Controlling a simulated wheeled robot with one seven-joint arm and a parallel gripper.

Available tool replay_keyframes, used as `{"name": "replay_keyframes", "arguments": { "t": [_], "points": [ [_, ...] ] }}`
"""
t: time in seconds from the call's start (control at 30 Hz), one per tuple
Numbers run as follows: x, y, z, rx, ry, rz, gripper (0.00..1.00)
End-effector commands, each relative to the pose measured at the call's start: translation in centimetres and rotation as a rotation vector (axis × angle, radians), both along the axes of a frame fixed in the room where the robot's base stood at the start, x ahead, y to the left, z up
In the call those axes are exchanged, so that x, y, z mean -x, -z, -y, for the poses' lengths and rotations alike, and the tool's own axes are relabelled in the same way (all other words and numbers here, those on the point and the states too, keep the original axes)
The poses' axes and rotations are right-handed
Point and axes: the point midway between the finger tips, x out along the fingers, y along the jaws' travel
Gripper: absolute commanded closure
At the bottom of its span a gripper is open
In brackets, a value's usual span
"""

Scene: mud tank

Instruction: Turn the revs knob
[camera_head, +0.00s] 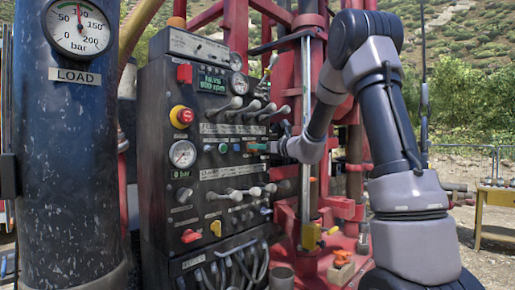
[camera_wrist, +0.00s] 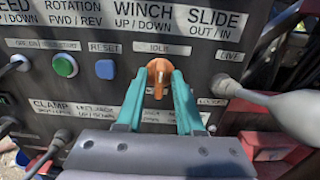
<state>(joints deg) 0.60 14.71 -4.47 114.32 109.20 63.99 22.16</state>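An orange knob (camera_wrist: 158,80) sits under the label IDLE (camera_wrist: 160,48) on the dark control panel (camera_wrist: 225,65); its handle points downward. I cannot read a "revs" label beside it. My gripper (camera_wrist: 161,78) has two teal fingers, one on each side of the knob. The fingers stand apart, and a small gap seems to show beside the handle. In the head view my gripper (camera_head: 257,147) is at the right part of the panel face (camera_head: 160,110), and its fingers hide the knob there. A small screen (camera_head: 212,84) shows green text with "rpm".
A grey lever (camera_wrist: 270,105) stands close right of my fingers. A blue reset button (camera_wrist: 105,69) and a green button (camera_wrist: 65,65) lie left. Lever rows (camera_head: 250,107) sit above and lower levers (camera_head: 240,192) below. A red mast (camera_head: 285,90) stands behind the panel.

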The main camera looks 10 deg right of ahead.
Motion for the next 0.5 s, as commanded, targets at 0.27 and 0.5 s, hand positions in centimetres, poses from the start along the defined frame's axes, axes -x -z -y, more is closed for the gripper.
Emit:
{"name": "replay_keyframes", "arguments": {
  "t": [0.27,0.5],
  "points": [
    [0.02,0.00,0.03,0.000,0.000,0.000,1.00],
    [0.01,0.00,0.03,-0.034,0.000,-0.025,1.00]
  ]
}}
